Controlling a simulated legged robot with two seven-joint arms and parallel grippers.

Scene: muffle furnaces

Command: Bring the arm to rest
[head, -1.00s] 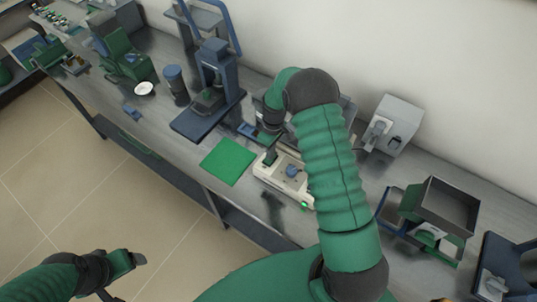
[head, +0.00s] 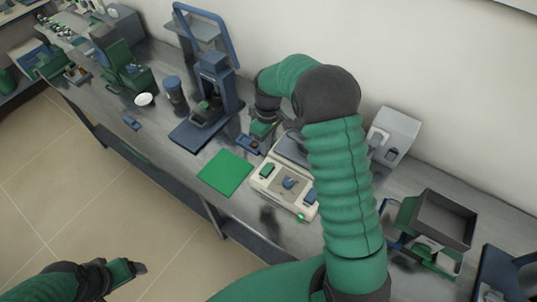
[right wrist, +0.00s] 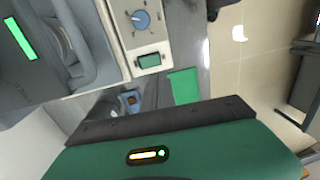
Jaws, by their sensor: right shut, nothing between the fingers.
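My right arm (head: 340,180) reaches over the bench, bent at a dark grey elbow. Its gripper (head: 262,130) is shut and empty, behind and left of the white device with a blue knob (head: 288,183), apart from the knob. In the right wrist view the green gripper body (right wrist: 170,150) fills the bottom, and the device's knob (right wrist: 140,19) shows at the top; the fingertips cannot be made out there. My left gripper (head: 127,269) hangs low over the floor at the lower left, away from the bench; its jaw opening is unclear.
A green mat (head: 226,172) lies left of the device. A blue press-like stand (head: 212,90) is farther left. A grey box (head: 392,133) and an open tray unit (head: 445,220) stand right of the arm. The wall runs close behind. Floor in front is free.

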